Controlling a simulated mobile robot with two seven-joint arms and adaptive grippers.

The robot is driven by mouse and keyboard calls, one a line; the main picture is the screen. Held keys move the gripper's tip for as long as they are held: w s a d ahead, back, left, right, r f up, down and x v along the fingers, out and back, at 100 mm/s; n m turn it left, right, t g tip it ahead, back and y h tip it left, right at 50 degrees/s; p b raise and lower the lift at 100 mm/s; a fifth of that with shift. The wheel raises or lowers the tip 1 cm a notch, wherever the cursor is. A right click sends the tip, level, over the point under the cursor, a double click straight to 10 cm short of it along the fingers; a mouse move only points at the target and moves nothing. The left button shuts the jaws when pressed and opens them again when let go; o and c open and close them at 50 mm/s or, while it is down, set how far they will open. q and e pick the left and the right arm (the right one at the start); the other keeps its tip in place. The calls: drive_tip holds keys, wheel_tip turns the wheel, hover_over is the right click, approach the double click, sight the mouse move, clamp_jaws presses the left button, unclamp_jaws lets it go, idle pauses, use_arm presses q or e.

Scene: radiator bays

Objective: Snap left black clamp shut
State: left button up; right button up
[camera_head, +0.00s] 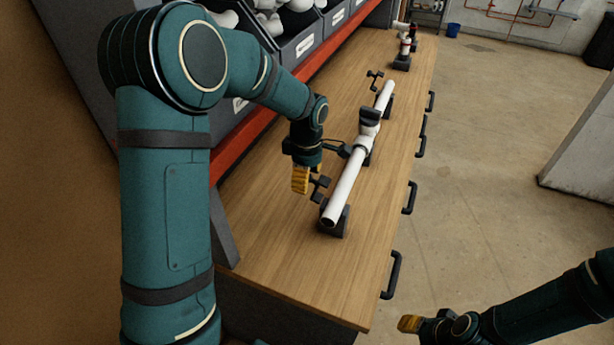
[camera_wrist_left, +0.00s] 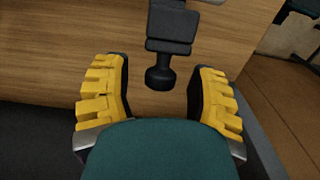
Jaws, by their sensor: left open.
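A white pipe (camera_head: 347,182) lies along the wooden workbench (camera_head: 290,270) in black holders. A black clamp (camera_head: 319,188) is at its near end, with its lever sticking out to the left of the pipe. A similar black clamp (camera_head: 374,77) is at the far end. My left gripper (camera_head: 300,180) is open beside the near clamp. In the left wrist view, the black knobbed end of the clamp lever (camera_wrist_left: 160,77) sits between the open yellow fingers (camera_wrist_left: 158,95), apart from both. My right gripper (camera_head: 410,324) shows only partly, off the bench at lower right.
Grey bins (camera_head: 300,45) with white fittings stand behind a red rail (camera_head: 240,150) along the bench's left side. Black handles (camera_head: 392,275) line the bench's right edge. A small red-and-white fitting (camera_head: 404,50) stands at the far end. The near bench top is clear.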

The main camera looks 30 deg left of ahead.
use_arm(q)
clamp_jaws()
